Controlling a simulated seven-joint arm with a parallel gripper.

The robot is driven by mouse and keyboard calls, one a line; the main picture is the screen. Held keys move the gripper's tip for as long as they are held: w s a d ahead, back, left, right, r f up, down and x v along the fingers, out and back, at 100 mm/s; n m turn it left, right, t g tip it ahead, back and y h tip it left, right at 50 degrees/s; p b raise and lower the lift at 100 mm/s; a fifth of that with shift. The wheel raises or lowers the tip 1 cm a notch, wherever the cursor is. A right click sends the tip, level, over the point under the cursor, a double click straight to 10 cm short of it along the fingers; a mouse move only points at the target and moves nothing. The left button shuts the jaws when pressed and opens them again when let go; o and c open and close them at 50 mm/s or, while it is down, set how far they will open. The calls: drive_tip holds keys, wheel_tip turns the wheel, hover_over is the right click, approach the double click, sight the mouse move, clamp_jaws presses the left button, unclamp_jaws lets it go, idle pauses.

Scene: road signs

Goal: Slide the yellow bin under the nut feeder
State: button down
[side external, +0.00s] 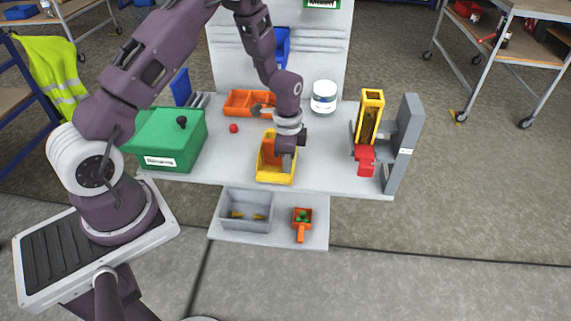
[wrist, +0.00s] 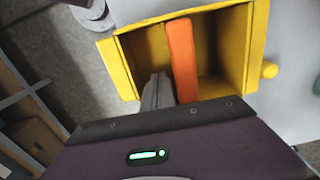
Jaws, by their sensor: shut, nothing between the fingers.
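The yellow bin (side external: 277,178) stands on the grey bench near its front edge, below my arm. In the wrist view the open yellow bin (wrist: 135,68) has an orange strip (wrist: 182,60) across its inside. My gripper (side external: 287,161) is shut and empty, with its fingertips at the bin; the wrist view shows the grey fingers (wrist: 157,90) over the bin's opening, beside the orange strip. I cannot tell whether they touch it. The likely nut feeder (side external: 370,118), a yellow upright chute with a red part below, stands to the right against a grey upright.
A green box (side external: 168,138) stands at the left of the bench. An orange tray (side external: 246,103), a red ball (side external: 234,128) and a white jar (side external: 324,97) lie behind the bin. A lower shelf holds a grey tray (side external: 246,222). Bench between bin and feeder looks clear.

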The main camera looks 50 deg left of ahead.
drive_tip(key=w+d, duration=0.4)
drive_tip(key=d, duration=0.1)
drive_tip(key=shift+w+d, duration=0.1)
drive_tip(key=shift+w, duration=0.3)
